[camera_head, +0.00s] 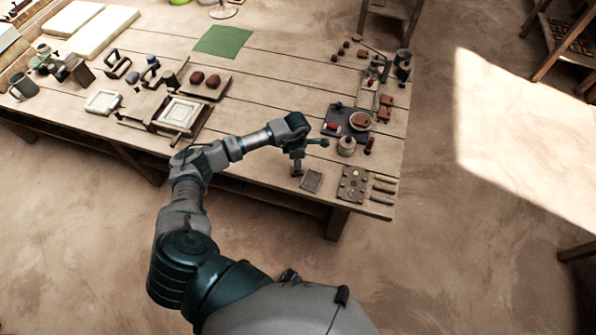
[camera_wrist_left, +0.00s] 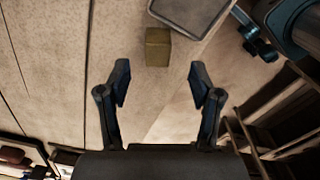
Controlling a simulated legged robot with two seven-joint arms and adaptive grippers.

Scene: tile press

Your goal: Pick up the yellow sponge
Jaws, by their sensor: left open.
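The yellow sponge (camera_wrist_left: 157,47), a small olive-yellow block, lies in the left wrist view beyond and between the two fingertips, apart from them. My left gripper (camera_wrist_left: 158,80) is open and empty there, with one finger on each side of the sponge's line. In the head view my left gripper (camera_head: 297,166) hangs over the front right part of the table, just left of a small grey framed tile (camera_head: 312,180). I cannot make out the sponge in the head view; the gripper seems to cover it. My right gripper is in neither view.
The framed tile (camera_wrist_left: 190,12) sits close beside the sponge in the wrist view. Right of it on the wooden table (camera_head: 270,95) are a plate with small pieces (camera_head: 352,184), slim tools (camera_head: 383,189) and a round jar (camera_head: 346,146). The table's middle is clear.

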